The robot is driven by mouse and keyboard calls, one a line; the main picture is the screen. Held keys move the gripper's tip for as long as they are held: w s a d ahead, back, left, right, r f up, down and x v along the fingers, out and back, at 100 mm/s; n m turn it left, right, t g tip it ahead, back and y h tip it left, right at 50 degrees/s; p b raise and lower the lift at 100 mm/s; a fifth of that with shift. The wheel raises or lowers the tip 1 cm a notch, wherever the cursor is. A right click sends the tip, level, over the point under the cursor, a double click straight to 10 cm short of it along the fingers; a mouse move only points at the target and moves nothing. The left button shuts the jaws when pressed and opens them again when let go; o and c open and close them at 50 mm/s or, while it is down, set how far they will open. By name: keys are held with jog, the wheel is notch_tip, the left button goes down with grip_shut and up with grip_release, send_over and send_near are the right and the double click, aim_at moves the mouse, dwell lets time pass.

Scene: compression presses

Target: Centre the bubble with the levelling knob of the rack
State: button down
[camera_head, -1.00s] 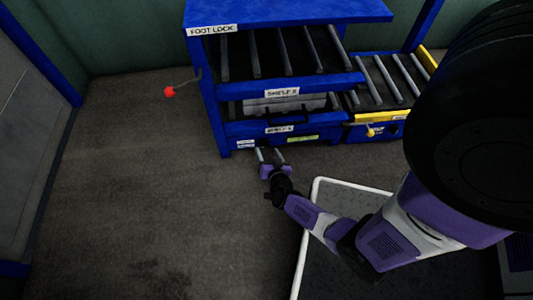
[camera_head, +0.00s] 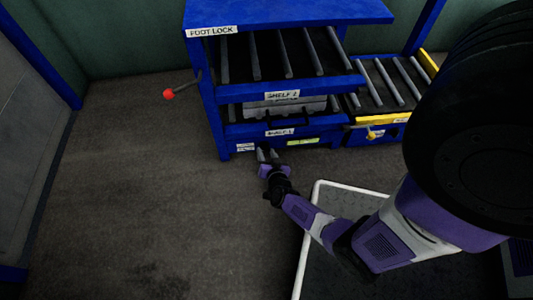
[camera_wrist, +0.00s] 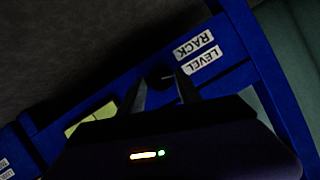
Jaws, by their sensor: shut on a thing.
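The blue rack (camera_head: 290,92) stands at the back centre, with its lower front beam just beyond my gripper (camera_head: 267,153). In the wrist view the beam carries a label reading RACK LEVEL (camera_wrist: 199,54). A small dark knob (camera_wrist: 162,80) sits on the beam beside that label. My gripper (camera_wrist: 162,84) has its two fingers on either side of the knob and is shut on it. A yellow-green level window (camera_wrist: 90,118) lies on the same beam; it also shows in the head view (camera_head: 303,141). The bubble cannot be made out in either view.
A red-ended foot lock lever (camera_head: 169,94) sticks out at the rack's left side. A roller table with a yellow edge (camera_head: 385,119) adjoins on the right. A grey case (camera_head: 285,106) lies on the lower shelf. The floor at left is clear.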

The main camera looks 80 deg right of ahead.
jog(key=shift+r, duration=0.1)
jog(key=n+p, duration=0.1)
jog(key=p, duration=0.1)
jog(key=shift+w+r+g+p, duration=0.1)
jog(key=shift+r+g+p, duration=0.1)
jog(key=shift+g+p, duration=0.2)
jog(key=shift+w+a+f+n+g+p, duration=0.1)
jog(key=shift+n+g+p, duration=0.2)
jog(key=shift+n+p, duration=0.2)
jog(key=shift+w+n+g+p, duration=0.1)
jog(key=shift+n+g+p, duration=0.2)
jog(key=shift+n+p, duration=0.2)
jog(key=shift+w+a+f+n+g+h+b, duration=0.15)
jog(key=shift+n+g+h+b, duration=0.15)
jog(key=shift+n+g+h, duration=0.55)
jog(key=shift+s+d+f+n+g+h+b, duration=0.15)
jog(key=shift+n+g+b, duration=0.25)
jog(key=shift+n, duration=0.85)
jog(key=shift+a, duration=0.1)
jog(key=c, duration=0.8)
grip_release()
jog(key=shift+c, duration=0.2)
